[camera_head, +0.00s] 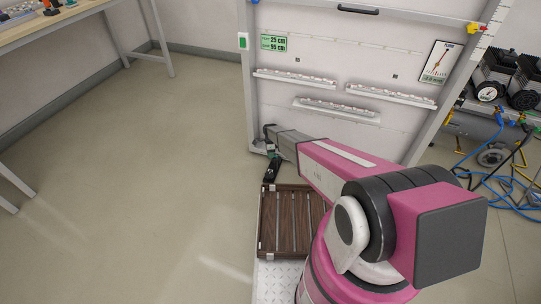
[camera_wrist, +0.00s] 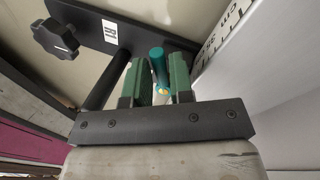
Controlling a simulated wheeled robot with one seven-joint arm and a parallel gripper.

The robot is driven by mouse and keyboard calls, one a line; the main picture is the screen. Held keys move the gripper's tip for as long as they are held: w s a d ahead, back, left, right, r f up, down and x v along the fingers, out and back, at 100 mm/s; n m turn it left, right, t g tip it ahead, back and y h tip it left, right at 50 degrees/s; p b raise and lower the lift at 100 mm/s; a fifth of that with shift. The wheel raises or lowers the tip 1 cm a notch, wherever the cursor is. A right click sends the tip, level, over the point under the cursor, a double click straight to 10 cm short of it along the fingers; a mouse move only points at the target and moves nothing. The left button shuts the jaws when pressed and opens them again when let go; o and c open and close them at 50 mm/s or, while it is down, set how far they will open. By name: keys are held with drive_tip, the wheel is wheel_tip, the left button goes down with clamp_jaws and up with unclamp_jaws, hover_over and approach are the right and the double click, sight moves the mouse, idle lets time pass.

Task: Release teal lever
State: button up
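The teal lever (camera_wrist: 158,66) shows in the wrist view as a short rounded teal handle, with its lower end hidden in shadow. My gripper (camera_wrist: 161,72) has two green-padded fingers, one on each side of the lever. The fingers stand apart, with narrow gaps beside the lever. I cannot tell whether either pad touches it. In the head view my gripper (camera_head: 271,168) is small and dark at the lower left corner of the large white framed panel (camera_head: 300,130). The lever cannot be made out there.
In the wrist view a black plate with a black star knob (camera_wrist: 55,38) lies left of the lever, and a white scale strip (camera_wrist: 222,30) runs at right. A wooden slatted crate (camera_head: 268,225) stands below my arm. Open floor lies left of it.

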sight(273, 165)
clamp_jaws()
drive_tip(key=n, duration=0.1)
drive_tip(key=s+n, duration=0.1)
drive_tip(key=n, duration=0.1)
drive_tip(key=shift+s+h, duration=0.1)
drive_tip(key=shift+h, duration=0.3)
drive_tip(key=n, duration=0.3)
drive_tip(key=shift+s+d+t+h, duration=0.25)
drive_tip(key=shift+s+t+h, duration=0.05)
drive_tip(key=shift+s, duration=0.1)
drive_tip(key=n, duration=0.2)
drive_tip(key=s+d+n+t, duration=0.1)
drive_tip(key=n, duration=0.1)
drive_tip(key=shift+s+n+h, duration=0.1)
drive_tip(key=shift+n+h, duration=0.2)
drive_tip(key=shift+h, duration=0.1)
drive_tip(key=shift+s+d+n+t, duration=0.1)
drive_tip(key=shift+d+n+t, duration=0.1)
drive_tip(key=shift+n, duration=0.5)
drive_tip(key=shift+s+d+n+t, duration=0.1)
drive_tip(key=shift+d+n, duration=0.05)
drive_tip(key=shift+n, duration=0.55)
